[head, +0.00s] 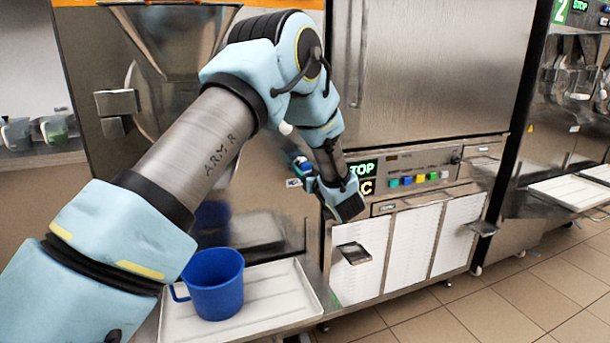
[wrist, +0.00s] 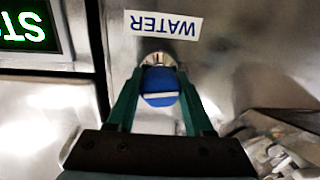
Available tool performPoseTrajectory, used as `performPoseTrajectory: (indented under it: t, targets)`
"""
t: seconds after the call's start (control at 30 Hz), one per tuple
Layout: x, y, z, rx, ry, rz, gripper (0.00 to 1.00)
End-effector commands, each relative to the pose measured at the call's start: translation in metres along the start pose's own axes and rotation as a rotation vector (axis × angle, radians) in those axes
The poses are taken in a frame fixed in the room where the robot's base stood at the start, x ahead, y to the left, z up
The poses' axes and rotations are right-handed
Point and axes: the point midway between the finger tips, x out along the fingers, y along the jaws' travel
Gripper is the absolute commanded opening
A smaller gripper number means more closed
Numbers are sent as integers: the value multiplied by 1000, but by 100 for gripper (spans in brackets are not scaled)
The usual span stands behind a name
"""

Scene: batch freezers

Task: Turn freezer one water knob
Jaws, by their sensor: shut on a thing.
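The water knob (wrist: 160,88) is a round blue knob with a white bar across its face, on a metal stem below a "WATER" label (wrist: 162,24) that appears upside down in the wrist view. The white bar looks level in that view. My gripper (wrist: 158,92) has its green fingers on both sides of the knob and is shut on it. In the head view my gripper (head: 306,170) is at the freezer front, left of the green display (head: 362,169), and the knob is mostly hidden by it.
A blue mug (head: 214,285) stands on a white tray (head: 280,290) below my arm. A row of coloured buttons (head: 419,178) is right of the display. A second freezer (head: 560,120) stands at the right. The tiled floor (head: 500,305) in front is clear.

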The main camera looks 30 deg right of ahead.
Motion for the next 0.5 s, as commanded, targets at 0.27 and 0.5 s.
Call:
performPoseTrajectory:
  t: [0.27, 0.5]
  targets:
    - [0, 0, 6, -250, -9, 3, 0]
    - [0, -1, 6, -479, -20, 3, 0]
